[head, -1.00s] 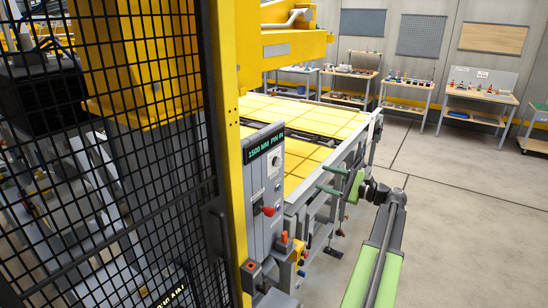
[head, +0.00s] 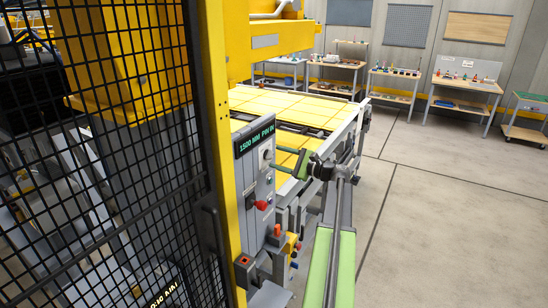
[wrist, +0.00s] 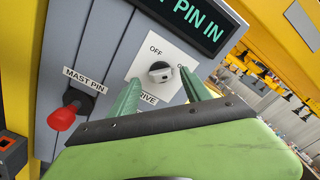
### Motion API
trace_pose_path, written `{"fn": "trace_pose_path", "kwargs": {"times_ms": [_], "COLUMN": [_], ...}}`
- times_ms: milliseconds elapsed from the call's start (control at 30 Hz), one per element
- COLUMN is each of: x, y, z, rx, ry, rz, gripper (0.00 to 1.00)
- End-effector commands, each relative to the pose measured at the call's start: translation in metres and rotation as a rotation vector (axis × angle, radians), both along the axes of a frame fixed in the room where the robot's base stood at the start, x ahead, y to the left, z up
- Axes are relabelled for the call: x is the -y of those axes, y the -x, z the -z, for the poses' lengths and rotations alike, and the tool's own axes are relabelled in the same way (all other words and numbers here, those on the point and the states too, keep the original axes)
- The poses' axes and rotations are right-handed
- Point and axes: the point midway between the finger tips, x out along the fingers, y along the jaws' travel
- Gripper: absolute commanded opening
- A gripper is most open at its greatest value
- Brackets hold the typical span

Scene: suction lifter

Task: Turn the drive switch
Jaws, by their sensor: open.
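The drive switch (wrist: 160,73) is a round dark grey knob with a light bar. It sits on a white plate marked OFF and DRIVE on the grey control panel (head: 257,180). It also shows small in the head view (head: 267,155). My gripper (wrist: 158,88) is open, with its two green fingers pointing at the panel, one on each side of the switch in the wrist view. The knob shows between the fingertips, and nothing is held. In the head view my gripper (head: 277,161) is close in front of the panel; I cannot tell if it touches.
A red mast pin knob (wrist: 62,117) sticks out left of the switch. A display (wrist: 192,20) reading PIN IN is above. A black mesh guard (head: 120,180) stands left of the panel. The floor (head: 440,220) at right is clear.

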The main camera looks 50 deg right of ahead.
Motion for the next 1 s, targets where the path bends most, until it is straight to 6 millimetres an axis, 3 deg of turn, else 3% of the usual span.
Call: {"fn": "trace_pose_path", "kwargs": {"times_ms": [200, 500, 933, 1000], "x": [-0.006, -0.006, -0.006, -0.006], "y": [-0.026, -0.028, -0.027, -0.027], "z": [0.0, 0.0, 0.0, 0.0], "rx": [0.0, 0.0, -0.001, -0.001], "ry": [0.0, 0.0, 0.0, 0.0], "rz": [0.0, 0.001, 0.002, 0.002], "gripper": [0.56, 0.56, 0.01, 0.0]}}
